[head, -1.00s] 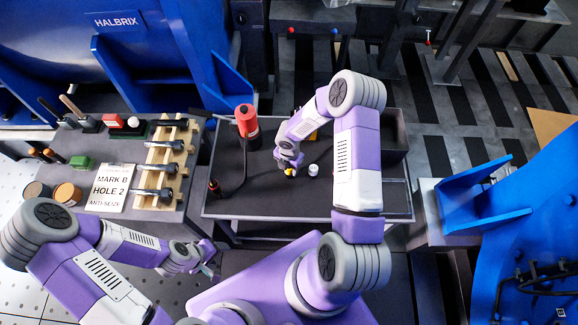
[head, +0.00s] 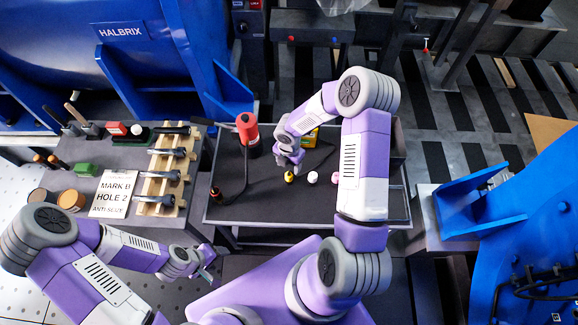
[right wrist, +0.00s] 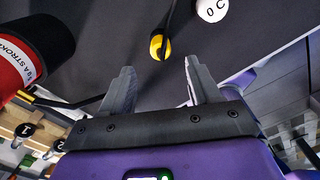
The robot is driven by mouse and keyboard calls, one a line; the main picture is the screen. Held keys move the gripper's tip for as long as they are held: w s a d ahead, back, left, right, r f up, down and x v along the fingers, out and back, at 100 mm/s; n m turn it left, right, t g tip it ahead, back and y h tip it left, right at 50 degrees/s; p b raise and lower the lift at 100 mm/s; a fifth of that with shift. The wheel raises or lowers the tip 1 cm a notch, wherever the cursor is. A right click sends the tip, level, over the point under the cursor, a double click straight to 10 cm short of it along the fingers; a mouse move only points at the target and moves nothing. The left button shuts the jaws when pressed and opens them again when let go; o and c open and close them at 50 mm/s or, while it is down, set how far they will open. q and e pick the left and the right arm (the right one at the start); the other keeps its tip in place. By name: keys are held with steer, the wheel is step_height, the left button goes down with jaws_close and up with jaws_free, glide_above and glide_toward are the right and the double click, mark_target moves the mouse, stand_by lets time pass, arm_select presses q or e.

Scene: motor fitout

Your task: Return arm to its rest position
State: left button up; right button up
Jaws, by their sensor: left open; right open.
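My right gripper (head: 289,166) is over the dark cart top, just behind a small yellow-and-black item (head: 289,177). In the right wrist view its two fingers (right wrist: 157,92) are spread with nothing between them. The yellow item (right wrist: 157,46) lies beyond the fingertips there, apart from them. My left gripper (head: 213,262) is low at the front, left of my purple base, over the gap between the bench and the cart. It looks empty, and its fingers are small in the head view.
The cart (head: 230,205) also carries a red cylinder (head: 248,130) with a dark cable, a white round item (head: 312,177) and a pink one (head: 336,177). The left bench holds a wooden rack (head: 180,150) of bolts and a sign (head: 113,193). A blue bracket (head: 480,205) stands right.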

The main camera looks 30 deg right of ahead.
stand_by(0.5)
steer(key=s+a+f+m+y, duration=0.2)
steer(key=s+a+m, duration=0.6)
steer(key=m, duration=0.5)
steer(key=s+a+f+m+y, duration=0.2)
steer(key=s+a+m, duration=0.6)
steer(key=m, duration=0.5)
steer(key=shift+f+t, duration=0.25)
steer(key=shift+t, duration=0.05)
